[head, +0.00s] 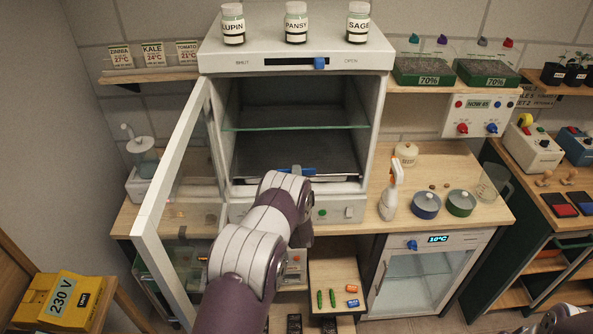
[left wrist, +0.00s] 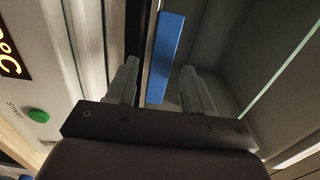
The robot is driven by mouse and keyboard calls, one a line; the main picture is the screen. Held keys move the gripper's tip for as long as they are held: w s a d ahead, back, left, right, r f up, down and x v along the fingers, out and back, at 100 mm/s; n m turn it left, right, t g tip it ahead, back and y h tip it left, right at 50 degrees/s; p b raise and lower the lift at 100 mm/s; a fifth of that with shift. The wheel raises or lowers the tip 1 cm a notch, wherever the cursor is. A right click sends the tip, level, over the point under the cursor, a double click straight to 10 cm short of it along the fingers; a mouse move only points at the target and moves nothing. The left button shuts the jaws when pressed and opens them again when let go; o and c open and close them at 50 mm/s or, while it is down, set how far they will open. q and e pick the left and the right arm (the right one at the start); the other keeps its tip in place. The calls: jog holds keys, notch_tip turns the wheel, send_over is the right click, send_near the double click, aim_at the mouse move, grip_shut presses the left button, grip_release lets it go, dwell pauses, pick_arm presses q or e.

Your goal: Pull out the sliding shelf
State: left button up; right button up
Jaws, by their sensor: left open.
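The sliding shelf (head: 340,178) lies low inside the open white cabinet (head: 376,130), its front edge near the cabinet mouth. Its blue handle (head: 309,171) shows just beyond my left wrist; in the left wrist view it is a long blue strip (left wrist: 165,55). My left gripper (left wrist: 160,82) is open, with one finger on each side of the strip in that view. Both fingers look apart from it, though depth is hard to judge. In the head view my left arm hides most of the gripper and part of the shelf front. My right gripper is out of view.
The cabinet's glass door (head: 170,165) stands open on the left, beside my left arm. A fixed-looking glass shelf (head: 295,127) crosses the cabinet above. Jars (head: 296,25) stand on top. A spray bottle (head: 391,195) and round tins (head: 426,205) stand right on the worktop.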

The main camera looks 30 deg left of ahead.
pick_arm(q)
jog(key=shift+w+a, duration=0.4)
jog(key=shift+w, duration=0.45)
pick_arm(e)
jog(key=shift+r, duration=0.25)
